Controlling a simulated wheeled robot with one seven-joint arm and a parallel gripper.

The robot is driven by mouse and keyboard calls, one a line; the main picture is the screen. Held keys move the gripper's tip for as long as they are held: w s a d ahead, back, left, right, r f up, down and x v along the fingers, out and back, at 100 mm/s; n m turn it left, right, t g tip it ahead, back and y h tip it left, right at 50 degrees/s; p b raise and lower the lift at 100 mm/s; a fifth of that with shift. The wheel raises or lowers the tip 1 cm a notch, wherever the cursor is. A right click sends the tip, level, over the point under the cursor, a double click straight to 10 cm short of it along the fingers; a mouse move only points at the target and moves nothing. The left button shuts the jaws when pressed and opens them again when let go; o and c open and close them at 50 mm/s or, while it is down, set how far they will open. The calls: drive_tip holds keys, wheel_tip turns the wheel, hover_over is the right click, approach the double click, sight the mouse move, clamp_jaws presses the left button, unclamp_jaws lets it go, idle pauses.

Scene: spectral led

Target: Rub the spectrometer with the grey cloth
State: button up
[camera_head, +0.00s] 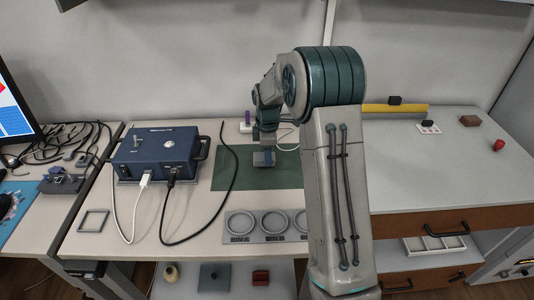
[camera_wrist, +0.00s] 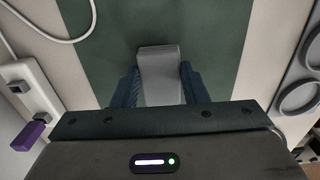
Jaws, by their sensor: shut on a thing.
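A blue box with side handles, a knob and cables, which I take as the spectrometer (camera_head: 157,150), stands on the left of the bench. My gripper (camera_head: 264,155) is over the green mat, to the right of the box and apart from it. In the wrist view my gripper (camera_wrist: 160,70) has its two blue fingers shut on a smooth grey piece, which I take as the grey cloth (camera_wrist: 159,52). I cannot tell whether the cloth touches the mat. My arm hides part of the bench behind it.
A white cable (camera_head: 138,205) and a black cable (camera_head: 205,228) run from the box across the bench. Round bins (camera_head: 240,224) line the front edge. A purple stick (camera_wrist: 28,135) stands in a white block beside the mat.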

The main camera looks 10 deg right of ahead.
drive_tip(key=shift+r+p, duration=1.5)
drive_tip(key=shift+r, duration=0.9)
drive_tip(key=shift+r, duration=0.1)
